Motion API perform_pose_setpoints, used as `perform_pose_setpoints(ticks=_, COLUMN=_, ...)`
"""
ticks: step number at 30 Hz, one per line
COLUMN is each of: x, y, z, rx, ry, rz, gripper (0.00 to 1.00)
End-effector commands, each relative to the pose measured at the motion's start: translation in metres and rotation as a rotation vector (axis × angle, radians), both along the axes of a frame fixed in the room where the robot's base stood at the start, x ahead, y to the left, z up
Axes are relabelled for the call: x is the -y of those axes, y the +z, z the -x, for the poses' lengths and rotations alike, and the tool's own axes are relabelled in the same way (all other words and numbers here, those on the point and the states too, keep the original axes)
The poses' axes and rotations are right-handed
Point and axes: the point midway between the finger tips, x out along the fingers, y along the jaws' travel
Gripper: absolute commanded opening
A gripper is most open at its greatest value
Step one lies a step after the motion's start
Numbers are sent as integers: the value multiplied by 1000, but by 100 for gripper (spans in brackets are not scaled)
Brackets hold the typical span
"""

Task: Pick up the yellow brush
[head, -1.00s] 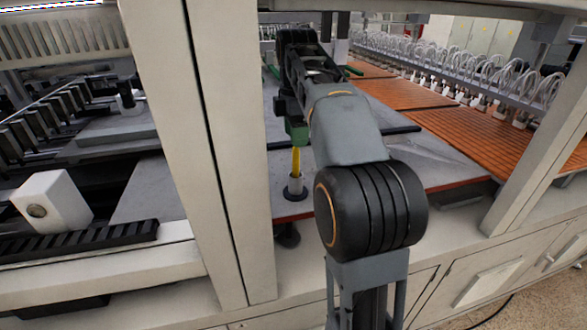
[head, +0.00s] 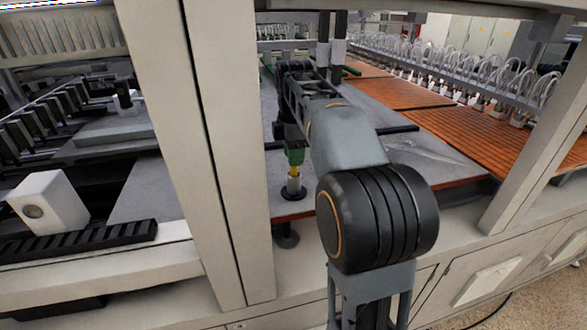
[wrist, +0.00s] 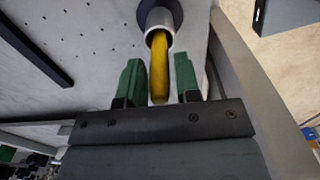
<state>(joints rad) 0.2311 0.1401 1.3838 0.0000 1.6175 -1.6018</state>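The yellow brush (wrist: 159,68) stands upright in a small metal cup (wrist: 158,22) on the grey table. In the wrist view its yellow handle lies between the two green fingers of my gripper (wrist: 159,82), with a gap visible on each side. My gripper is open around it. In the head view my gripper (head: 294,161) is low over the metal cup (head: 293,187), and only a short piece of yellow (head: 293,171) shows below the green fingers. The brush's lower end is hidden in the cup.
A cream frame post (head: 228,150) stands close on the left of my arm. Orange ribbed panels (head: 470,140) lie to the right under a row of hoses. A dark bar (wrist: 36,52) lies on the table. Bare grey table (head: 350,90) extends behind the cup.

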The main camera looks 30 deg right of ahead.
Motion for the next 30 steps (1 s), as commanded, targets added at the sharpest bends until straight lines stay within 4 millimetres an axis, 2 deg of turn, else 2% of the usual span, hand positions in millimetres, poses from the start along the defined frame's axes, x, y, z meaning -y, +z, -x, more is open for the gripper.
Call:
perform_pose_setpoints(ticks=2, x=0, y=0, z=0, rx=0, ry=0, rz=0, gripper=23)
perform_pose_setpoints(ticks=9, x=0, y=0, z=0, rx=0, ry=0, rz=0, gripper=0)
perform_pose_setpoints(ticks=22, x=0, y=5, z=0, rx=1, ry=0, rz=0, gripper=0)
perform_pose_setpoints(ticks=26, x=0, y=16, z=-1, rx=2, ry=0, rz=0, gripper=0)
perform_pose_setpoints(ticks=30, x=0, y=36, z=-1, rx=2, ry=0, rz=0, gripper=0)
